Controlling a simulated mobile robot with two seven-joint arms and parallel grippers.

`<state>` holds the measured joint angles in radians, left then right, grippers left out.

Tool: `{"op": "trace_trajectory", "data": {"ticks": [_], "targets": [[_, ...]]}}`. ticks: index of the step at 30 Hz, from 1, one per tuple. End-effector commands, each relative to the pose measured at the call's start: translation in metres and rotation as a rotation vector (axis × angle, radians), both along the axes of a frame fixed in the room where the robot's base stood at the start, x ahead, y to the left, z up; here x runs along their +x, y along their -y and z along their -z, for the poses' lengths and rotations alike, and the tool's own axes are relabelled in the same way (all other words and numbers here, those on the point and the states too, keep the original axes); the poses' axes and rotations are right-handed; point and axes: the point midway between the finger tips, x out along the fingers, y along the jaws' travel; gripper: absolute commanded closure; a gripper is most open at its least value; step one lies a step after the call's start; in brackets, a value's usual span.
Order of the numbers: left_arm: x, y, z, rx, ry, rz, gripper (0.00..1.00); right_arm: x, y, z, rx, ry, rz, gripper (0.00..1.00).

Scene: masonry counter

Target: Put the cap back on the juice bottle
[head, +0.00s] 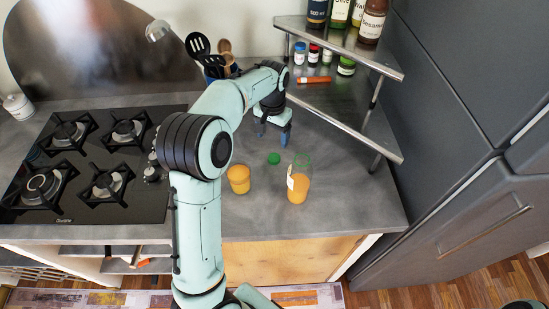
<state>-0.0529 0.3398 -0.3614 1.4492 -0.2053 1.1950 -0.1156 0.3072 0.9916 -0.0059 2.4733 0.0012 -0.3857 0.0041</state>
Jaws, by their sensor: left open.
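The juice bottle (298,187) stands upright on the counter, with orange juice in its lower part, a pale label and a greenish, see-through upper part. A small green cap (273,158) lies on the counter to the left of the bottle's top, apart from it. My left gripper (272,135) is open and empty, with its fingers pointing down just behind the cap. The fingertips look apart from both the cap and the bottle. My right gripper is not in view.
A black gas hob (90,205) is at the left. A utensil holder (221,70) stands at the back. A metal corner shelf (345,50) holds bottles and jars at the back right. The counter right of the bottle is clear.

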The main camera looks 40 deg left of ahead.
Motion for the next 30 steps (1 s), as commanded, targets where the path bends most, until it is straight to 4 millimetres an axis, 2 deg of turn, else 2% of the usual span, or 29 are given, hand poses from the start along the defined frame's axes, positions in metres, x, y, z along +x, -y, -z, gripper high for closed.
{"op": "trace_trajectory", "data": {"ticks": [1, 6, 10, 20, 30], "targets": [[-0.002, 0.000, 0.014, -0.001, -0.007, 0.000, 0.24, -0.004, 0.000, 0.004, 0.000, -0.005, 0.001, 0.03], [-0.001, 0.000, 0.039, 0.001, -0.004, 0.001, 0.24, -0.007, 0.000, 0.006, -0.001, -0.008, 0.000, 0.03], [-0.001, 0.000, 0.045, 0.001, -0.001, 0.001, 0.24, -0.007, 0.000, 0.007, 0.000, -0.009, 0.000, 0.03], [0.000, 0.001, 0.047, 0.000, -0.001, 0.001, 0.24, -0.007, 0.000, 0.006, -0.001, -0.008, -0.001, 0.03], [-0.002, 0.004, 0.092, 0.000, -0.003, 0.000, 0.24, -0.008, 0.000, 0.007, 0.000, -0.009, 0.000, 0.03]]}}
